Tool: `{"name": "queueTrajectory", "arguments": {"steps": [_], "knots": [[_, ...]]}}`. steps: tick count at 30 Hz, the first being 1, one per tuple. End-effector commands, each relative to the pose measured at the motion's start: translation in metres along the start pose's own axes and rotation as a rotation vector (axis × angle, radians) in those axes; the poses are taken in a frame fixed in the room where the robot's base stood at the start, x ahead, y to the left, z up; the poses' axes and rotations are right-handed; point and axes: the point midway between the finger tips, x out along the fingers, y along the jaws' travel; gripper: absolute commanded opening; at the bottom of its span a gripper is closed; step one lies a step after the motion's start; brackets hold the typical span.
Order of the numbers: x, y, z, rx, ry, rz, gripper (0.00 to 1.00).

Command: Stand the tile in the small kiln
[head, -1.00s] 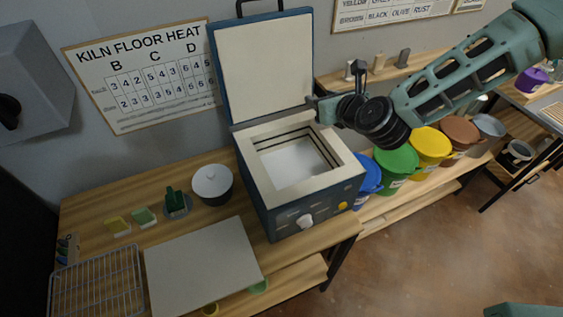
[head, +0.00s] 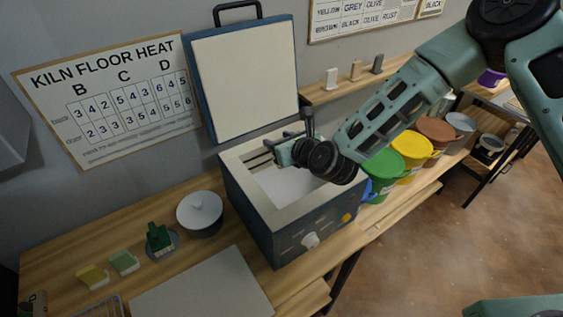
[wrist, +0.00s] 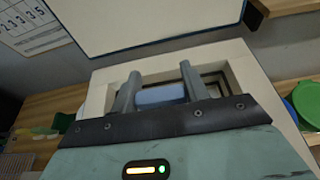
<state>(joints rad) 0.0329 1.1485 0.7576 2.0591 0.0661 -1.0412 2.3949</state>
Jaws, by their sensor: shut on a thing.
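The small kiln (head: 238,187) has a dark blue case, a pale rim and an open top, and its lid (head: 245,80) stands raised at the back. My gripper (head: 268,146) is over the kiln opening near its back side. In the wrist view my gripper (wrist: 158,80) is shut on a blue-grey tile (wrist: 160,96), seen between the two fingers. The tile's lower part is hidden by the gripper body, and I cannot make the tile out in the head view. I cannot tell whether it touches the kiln floor.
A kiln floor heat chart (head: 112,100) hangs on the wall.

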Motion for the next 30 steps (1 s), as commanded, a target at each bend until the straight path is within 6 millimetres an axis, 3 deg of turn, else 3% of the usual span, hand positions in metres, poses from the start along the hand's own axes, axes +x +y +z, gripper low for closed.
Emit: {"name": "queueTrajectory", "arguments": {"steps": [15, 30], "knots": [[0.021, 0.001, -0.051, -0.002, -0.002, 0.001, 0.2], [0.025, 0.0, -0.06, -0.001, -0.001, 0.0, 0.2]]}}
